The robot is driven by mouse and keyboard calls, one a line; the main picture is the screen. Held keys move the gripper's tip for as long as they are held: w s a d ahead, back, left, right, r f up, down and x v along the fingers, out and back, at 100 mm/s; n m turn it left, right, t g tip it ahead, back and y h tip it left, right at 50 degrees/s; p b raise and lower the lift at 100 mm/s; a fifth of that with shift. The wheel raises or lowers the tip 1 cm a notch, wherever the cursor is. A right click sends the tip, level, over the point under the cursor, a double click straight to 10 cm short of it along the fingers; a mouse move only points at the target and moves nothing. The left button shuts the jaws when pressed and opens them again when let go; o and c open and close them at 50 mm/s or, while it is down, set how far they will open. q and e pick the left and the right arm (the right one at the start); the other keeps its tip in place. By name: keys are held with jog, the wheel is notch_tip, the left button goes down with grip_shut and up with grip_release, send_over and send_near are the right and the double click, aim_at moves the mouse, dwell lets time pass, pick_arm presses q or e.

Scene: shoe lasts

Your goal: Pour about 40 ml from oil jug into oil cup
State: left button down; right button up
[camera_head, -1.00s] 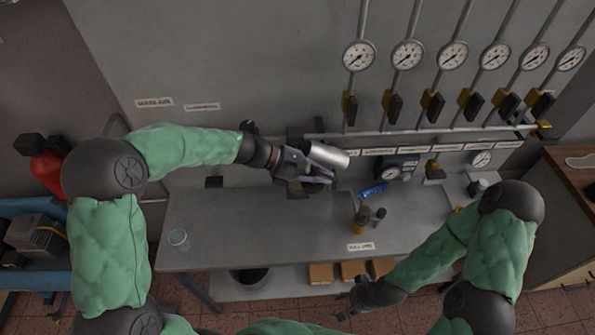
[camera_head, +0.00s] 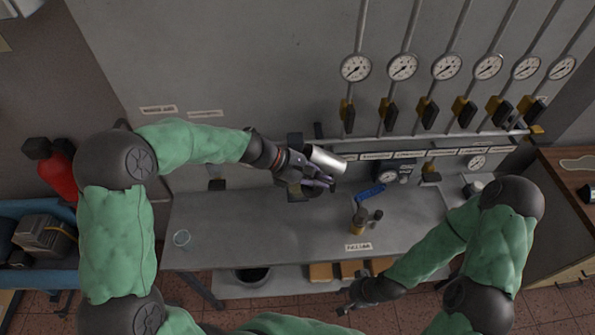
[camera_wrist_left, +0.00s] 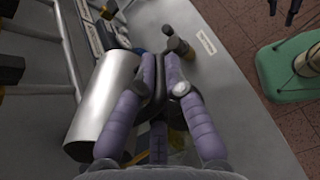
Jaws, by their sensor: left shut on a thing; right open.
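The metal oil jug (camera_head: 325,160) is a shiny silver cylinder held above the bench, tilted in the head view. My left gripper (camera_head: 322,184) is shut on its dark handle. In the left wrist view the jug (camera_wrist_left: 104,98) is left of the purple fingers (camera_wrist_left: 160,62), which close on the black handle. Its mouth and contents are hidden. My right gripper (camera_head: 346,302) is open and empty before the bench's front edge.
An amber bottle (camera_head: 359,222) and a blue object (camera_head: 369,195) are right of centre. Gauges (camera_head: 402,67) and valves line the back wall. A dark bucket (camera_head: 252,275) is below.

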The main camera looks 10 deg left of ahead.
aim_at(332, 182)
pick_arm(q)
jog(key=shift+r+y+p, duration=0.2)
jog(key=shift+y+p, duration=0.2)
jog(key=shift+p, duration=0.55)
jog(key=r+y+p, duration=0.2)
jog(key=p, duration=0.8)
jog(key=shift+g+y, duration=0.3)
jog(key=shift+d+f+y, duration=0.2)
jog(key=shift+d+y, duration=0.05)
jog(key=shift+y, duration=0.05)
jog(key=shift+w+d+g+y, duration=0.25)
jog(key=shift+d+y, duration=0.3)
jog(key=shift+y, duration=0.35)
jog(key=shift+w+d+f+g+y, duration=0.15)
jog(key=shift+d+y, duration=0.25)
jog(key=shift+y, duration=0.3)
jog(key=shift+d+g+y, duration=0.1)
jog(key=shift+d+y, duration=0.25)
jog(key=shift+y, duration=0.35)
jog(key=shift+d+r+g+y, duration=0.35)
jog(key=shift+r+y, duration=0.15)
jog(key=shift+y, duration=0.5)
jog(key=shift+w, duration=0.1)
